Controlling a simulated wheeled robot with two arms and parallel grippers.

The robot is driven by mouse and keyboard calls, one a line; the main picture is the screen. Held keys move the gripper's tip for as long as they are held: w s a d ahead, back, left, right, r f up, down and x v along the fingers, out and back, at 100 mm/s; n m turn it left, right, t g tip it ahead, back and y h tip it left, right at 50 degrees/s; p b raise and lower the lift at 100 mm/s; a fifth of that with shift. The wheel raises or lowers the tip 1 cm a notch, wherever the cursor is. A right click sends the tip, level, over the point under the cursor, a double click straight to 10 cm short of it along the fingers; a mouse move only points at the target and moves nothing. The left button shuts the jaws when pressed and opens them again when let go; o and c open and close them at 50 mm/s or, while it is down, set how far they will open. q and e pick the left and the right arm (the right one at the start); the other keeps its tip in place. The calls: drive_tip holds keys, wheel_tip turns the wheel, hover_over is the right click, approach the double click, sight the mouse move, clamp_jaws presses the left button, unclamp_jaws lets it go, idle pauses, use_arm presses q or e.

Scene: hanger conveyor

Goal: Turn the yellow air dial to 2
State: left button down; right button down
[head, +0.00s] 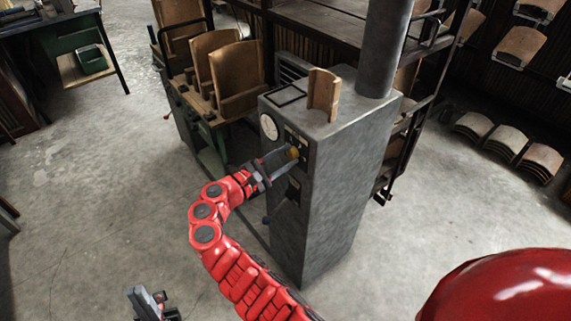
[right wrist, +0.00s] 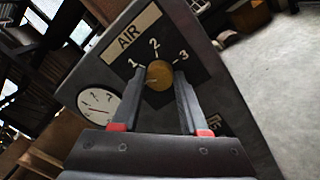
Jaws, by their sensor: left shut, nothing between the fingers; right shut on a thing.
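The yellow air dial (head: 293,152) is on the front of the grey cabinet (head: 340,160). In the right wrist view the dial (right wrist: 159,74) sits under an AIR label (right wrist: 131,33), with the numbers 1, 2 and 3 around it. I cannot clearly tell which number it points at. My right gripper (head: 288,157) reaches the panel and is shut on the dial; its two fingers (right wrist: 163,85) stand on either side of it. My left gripper (head: 152,301) is shut and empty, low at the bottom left of the head view, far from the cabinet.
A round white gauge (head: 269,127) is left of the dial. A curved brown piece (head: 323,95) stands on the cabinet top, by a thick grey pipe (head: 387,45). Curved wooden panels (head: 236,75) stand in a rack behind left. The floor at left is clear.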

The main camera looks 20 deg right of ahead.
drive_tip(key=m+b, duration=0.4)
drive_tip(key=b, duration=0.1)
drive_tip(key=m+b, duration=0.5)
drive_tip(key=b, duration=0.1)
drive_tip(key=f+m+b, duration=0.1)
drive_tip(key=m+b, duration=0.4)
drive_tip(key=shift+g+h, duration=0.3)
drive_tip(key=shift+g, duration=0.1)
drive_tip(key=shift+r+m+b, duration=0.1)
drive_tip(key=shift+m+b, duration=1)
drive_tip(key=shift+r+m+b, duration=0.15)
drive_tip(key=shift+m+b, duration=0.4)
drive_tip(key=shift+m, duration=0.25)
drive_tip(key=shift+c, duration=2.1)
unclamp_jaws()
drive_tip(key=shift+r, duration=0.1)
drive_tip(key=shift+a, duration=0.1)
